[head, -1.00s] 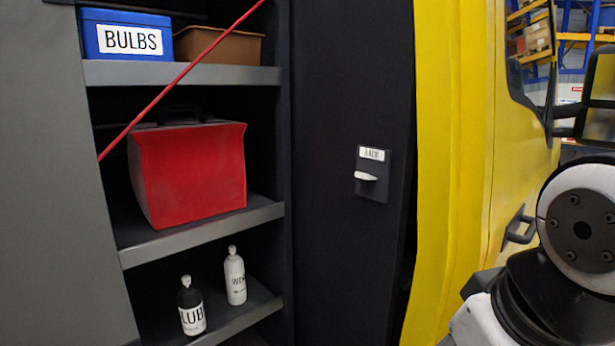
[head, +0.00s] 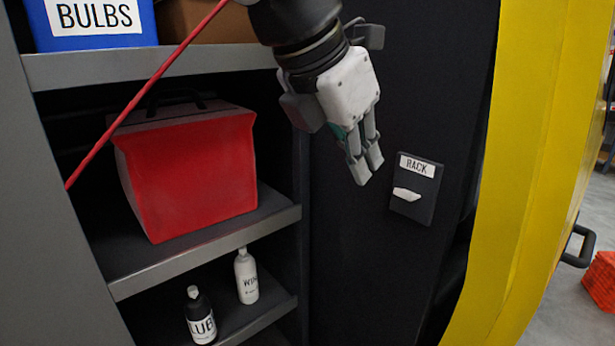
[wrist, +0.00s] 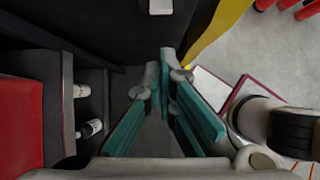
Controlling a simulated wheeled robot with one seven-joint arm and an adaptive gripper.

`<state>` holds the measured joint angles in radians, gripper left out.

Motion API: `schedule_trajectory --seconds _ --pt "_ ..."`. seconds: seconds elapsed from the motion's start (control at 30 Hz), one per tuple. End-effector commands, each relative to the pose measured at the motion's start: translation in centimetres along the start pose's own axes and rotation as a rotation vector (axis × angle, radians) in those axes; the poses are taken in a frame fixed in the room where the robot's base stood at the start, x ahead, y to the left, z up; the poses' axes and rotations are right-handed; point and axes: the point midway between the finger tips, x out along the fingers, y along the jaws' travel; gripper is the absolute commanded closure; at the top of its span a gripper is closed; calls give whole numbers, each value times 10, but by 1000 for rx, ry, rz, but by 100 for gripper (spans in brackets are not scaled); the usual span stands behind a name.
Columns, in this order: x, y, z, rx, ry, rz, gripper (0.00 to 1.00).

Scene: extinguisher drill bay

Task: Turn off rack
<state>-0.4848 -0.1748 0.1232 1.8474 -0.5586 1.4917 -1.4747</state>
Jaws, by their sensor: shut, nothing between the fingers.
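The rack switch is a dark plate labelled RACK (head: 416,188) with a white lever (head: 407,194), mounted on the dark panel right of the shelves in the head view. The lever sticks out nearly level, slightly tilted. My gripper (head: 366,170) is shut and empty, its fingers pointing down, up and left of the switch and apart from it. In the wrist view my gripper (wrist: 166,58) shows its teal-lined fingers meeting at the tips. A white piece (wrist: 161,6) at the top edge of the wrist view is cut off; it may be the lever.
Shelves at left hold a red case (head: 188,175), a blue BULBS bin (head: 95,22) and two bottles, dark (head: 199,315) and white (head: 246,277). A red bar crosses the shelves. A yellow body panel (head: 525,150) stands right of the switch.

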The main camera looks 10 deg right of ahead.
Motion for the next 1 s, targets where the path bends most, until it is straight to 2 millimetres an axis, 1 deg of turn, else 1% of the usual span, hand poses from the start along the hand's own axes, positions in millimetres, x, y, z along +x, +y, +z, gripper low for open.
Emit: schedule_trajectory --seconds 0.07,0.37,0.47,0.53,0.67,1.0 --pt "-3 2 0 -26 -7 0 100" --pt "-3 2 0 -29 -8 -1 100" --pt "0 2 0 -29 -8 -2 100" --pt "6 2 0 -28 -7 -3 100" --pt "24 1 0 -28 -6 -4 100" --pt "91 1 1 -27 -6 -5 100"
